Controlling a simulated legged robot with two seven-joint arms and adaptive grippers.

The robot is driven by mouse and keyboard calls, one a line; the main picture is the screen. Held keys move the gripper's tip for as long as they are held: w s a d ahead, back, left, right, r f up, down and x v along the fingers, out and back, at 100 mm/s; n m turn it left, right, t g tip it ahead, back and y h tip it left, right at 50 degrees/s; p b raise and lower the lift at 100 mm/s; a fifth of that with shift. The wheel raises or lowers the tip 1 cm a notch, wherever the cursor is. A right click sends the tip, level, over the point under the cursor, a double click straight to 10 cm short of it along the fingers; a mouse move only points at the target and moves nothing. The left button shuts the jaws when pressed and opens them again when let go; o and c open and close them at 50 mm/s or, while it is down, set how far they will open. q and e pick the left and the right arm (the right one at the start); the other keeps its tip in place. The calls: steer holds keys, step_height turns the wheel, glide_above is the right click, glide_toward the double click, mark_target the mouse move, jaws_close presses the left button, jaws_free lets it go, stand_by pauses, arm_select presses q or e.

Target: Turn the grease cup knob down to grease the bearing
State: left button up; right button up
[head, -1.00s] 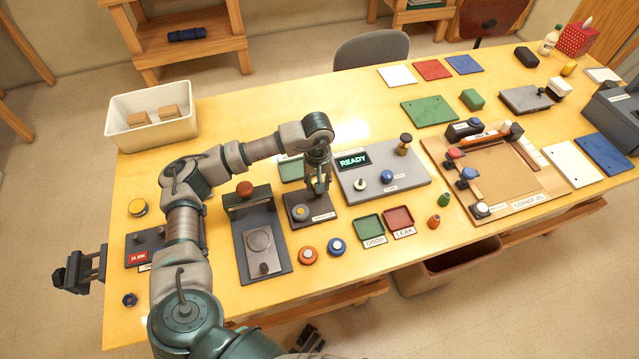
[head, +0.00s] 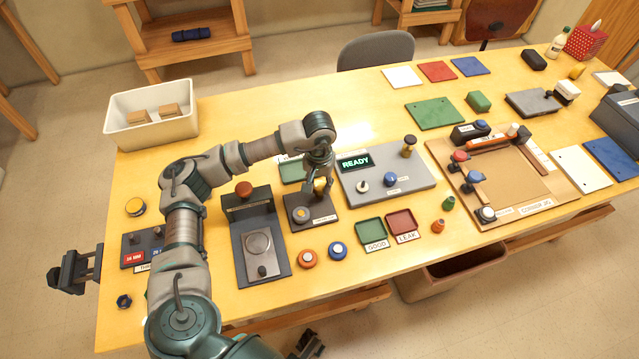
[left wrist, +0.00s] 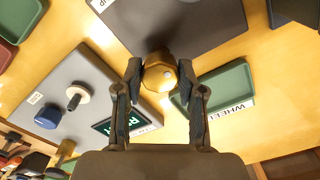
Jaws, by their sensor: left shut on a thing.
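A brass, faceted knob (head: 321,187) sits at the back right of a small dark plate (head: 296,224) with a round grey-and-yellow piece on it. The plate carries a label too small to read. My left gripper (head: 318,182) points down over the knob, its fingers closed on either side of it. In the left wrist view the knob (left wrist: 159,75) shows between the two fingertips, with the dark plate (left wrist: 190,25) beyond it. The knob's lower part is mostly hidden.
Right of the dark plate stands a grey panel (head: 428,190) with a READY display, a blue knob and another brass knob. A dark fixture with a red knob (head: 243,189) is close on the left. Green (head: 371,232) and red (head: 402,224) trays lie in front.

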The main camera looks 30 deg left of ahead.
mark_target(319, 184)
arm_select(q)
steer(key=shift+w+r, duration=0.1)
steer(key=shift+r, duration=0.1)
steer(key=o, duration=1.1)
steer(key=shift+o, duration=0.2)
steer(key=shift+a+f, duration=0.1)
steer(key=shift+f, duration=0.05)
step_height(319, 184, up, 12)
steer(key=shift+f, duration=0.1)
